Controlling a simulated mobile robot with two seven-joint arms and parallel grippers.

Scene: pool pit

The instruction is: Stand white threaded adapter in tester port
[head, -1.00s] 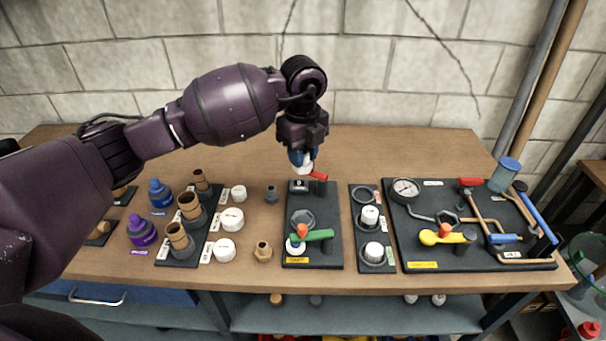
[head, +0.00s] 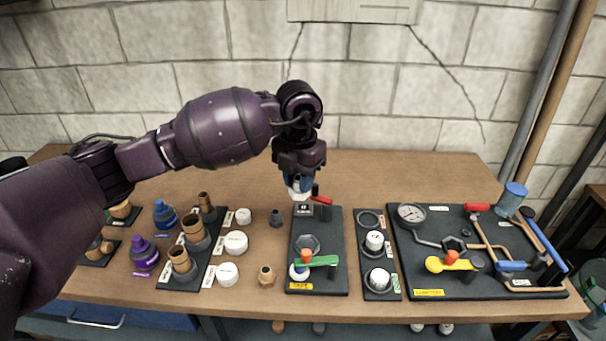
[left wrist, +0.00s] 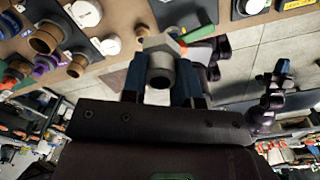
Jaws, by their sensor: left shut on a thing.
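The white threaded adapter (head: 299,195) is held low in the fingers of my left gripper (head: 300,184), over the back end of the middle black tester board (head: 325,222). In the left wrist view the blue fingertips (left wrist: 161,82) close on both sides of it; the adapter (left wrist: 160,45) shows a pale hexagonal part and a grey round open end. The board carries a small black labelled block (head: 304,210) with a red lever and a dark hexagonal fitting (head: 307,243). I cannot tell whether the adapter touches the block. My right gripper is out of view.
A green lever (head: 317,260) sits at the board's front. A narrow black stand (head: 377,284) with white-topped fittings is beside it. A larger panel (head: 420,270) with gauge and pipes is at right. Brown fittings (head: 192,229) and white caps (head: 236,242) stand at left.

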